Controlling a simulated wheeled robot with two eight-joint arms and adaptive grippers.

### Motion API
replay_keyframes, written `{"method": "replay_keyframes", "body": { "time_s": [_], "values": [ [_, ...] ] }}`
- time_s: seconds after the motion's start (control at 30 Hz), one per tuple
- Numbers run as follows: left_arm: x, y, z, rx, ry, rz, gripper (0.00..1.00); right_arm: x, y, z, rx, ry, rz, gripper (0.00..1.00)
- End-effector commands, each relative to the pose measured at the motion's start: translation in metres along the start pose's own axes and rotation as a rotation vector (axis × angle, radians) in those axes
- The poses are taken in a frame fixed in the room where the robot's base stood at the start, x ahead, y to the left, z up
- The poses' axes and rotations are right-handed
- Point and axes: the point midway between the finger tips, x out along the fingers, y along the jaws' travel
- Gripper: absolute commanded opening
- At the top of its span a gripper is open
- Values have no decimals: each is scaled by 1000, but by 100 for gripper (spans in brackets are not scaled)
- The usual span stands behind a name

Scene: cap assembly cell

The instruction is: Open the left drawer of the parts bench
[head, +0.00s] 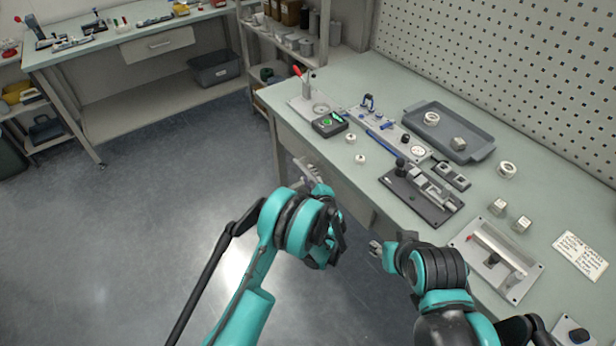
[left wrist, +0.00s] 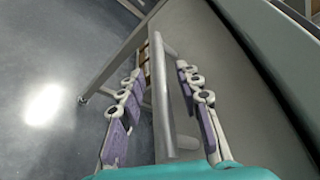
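The parts bench (head: 385,75) runs along the right in the head view. Its left drawer has a grey front (head: 343,190) below the bench top, partly hidden by my left arm. That front also shows in the left wrist view (left wrist: 228,75). The bar-shaped drawer handle (left wrist: 166,100) lies between the two fingers of my left gripper (left wrist: 160,73), with a gap on each side. In the head view my left gripper (head: 310,172) is at the drawer front and mostly hidden by its wrist. My right gripper (head: 376,248) is beside the bench front; its finger opening is unclear.
The bench top holds a grey tray (head: 482,152), a black fixture (head: 437,208), a small meter (head: 329,124) and several small parts. A shelf rack (head: 300,45) stands beyond the bench's far end. The floor (head: 150,200) left of my arm is clear.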

Motion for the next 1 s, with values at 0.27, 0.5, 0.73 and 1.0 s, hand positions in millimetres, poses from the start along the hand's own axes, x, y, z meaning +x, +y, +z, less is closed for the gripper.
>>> {"method": "replay_keyframes", "body": {
  "time_s": [0.27, 0.5, 0.73, 1.0],
  "values": [
    [17, 0, 0, -1, 1, 0, 34, 5, 0, 3, 0, 0, 0, 40],
    [17, -1, 0, -1, 1, 0, 18, 4, 0, 3, 0, 0, 0, 40],
    [17, -1, 0, -1, 1, 0, 0, 4, 0, 3, 0, 0, 0, 40],
    [18, -2, -2, -1, 1, 1, 0, 4, 0, 3, 0, 0, 0, 40]
  ]
}}
